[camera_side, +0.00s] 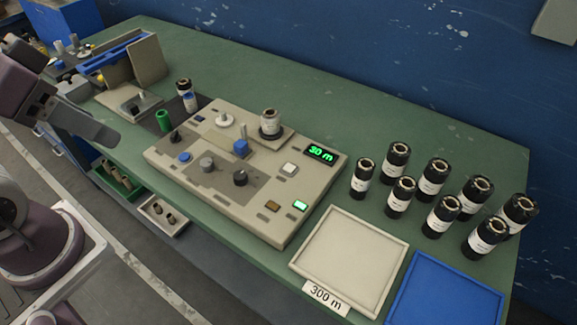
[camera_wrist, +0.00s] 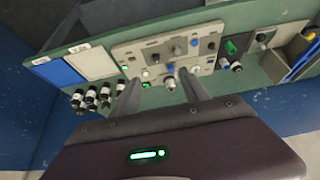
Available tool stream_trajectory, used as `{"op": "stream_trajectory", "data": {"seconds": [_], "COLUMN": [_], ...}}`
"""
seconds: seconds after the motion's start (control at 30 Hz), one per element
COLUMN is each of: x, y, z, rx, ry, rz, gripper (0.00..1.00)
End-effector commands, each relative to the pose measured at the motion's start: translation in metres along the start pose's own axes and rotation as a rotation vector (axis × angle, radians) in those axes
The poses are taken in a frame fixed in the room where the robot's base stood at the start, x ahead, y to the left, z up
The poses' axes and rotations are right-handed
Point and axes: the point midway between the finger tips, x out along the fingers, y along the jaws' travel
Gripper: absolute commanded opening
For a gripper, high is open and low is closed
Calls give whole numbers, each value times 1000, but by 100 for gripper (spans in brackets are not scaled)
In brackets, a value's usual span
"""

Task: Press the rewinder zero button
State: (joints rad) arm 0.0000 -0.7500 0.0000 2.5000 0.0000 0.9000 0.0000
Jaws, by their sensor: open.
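The beige rewinder panel (camera_side: 215,190) lies on the green bench, with a green display (camera_side: 320,153) reading "30 m". Its buttons include a white square one (camera_side: 289,168) below the display, a brown one (camera_side: 272,205) and a lit green one (camera_side: 300,205) near the front right. I cannot read which is the zero button. The panel also shows in the wrist view (camera_wrist: 165,52). My gripper (camera_side: 112,138) is at the left in the side view, apart from the panel. In the wrist view my gripper (camera_wrist: 159,77) is open and empty, its fingers pointing toward the panel.
Several black rolls (camera_side: 434,178) stand right of the panel. A white tray (camera_side: 350,236), labelled "300 m", and a blue tray (camera_side: 445,296) lie at the front right. Knobs, a blue post (camera_side: 240,148) and a roll (camera_side: 270,122) rise from the panel. A green cylinder (camera_side: 163,121) stands left.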

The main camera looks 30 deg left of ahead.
Motion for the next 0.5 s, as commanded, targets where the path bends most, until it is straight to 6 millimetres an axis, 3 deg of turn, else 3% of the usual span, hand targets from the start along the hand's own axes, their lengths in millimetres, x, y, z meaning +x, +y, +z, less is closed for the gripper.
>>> {"op": "stream_trajectory", "data": {"seconds": [0.17, 0.43, 0.5], "x": [0, 0, 0], "y": [0, 0, 0], "z": [0, 0, 0], "rx": [0, 0, 0], "ry": [0, 0, 0], "rz": [0, 0, 0], "gripper": [53, 2, 0]}}
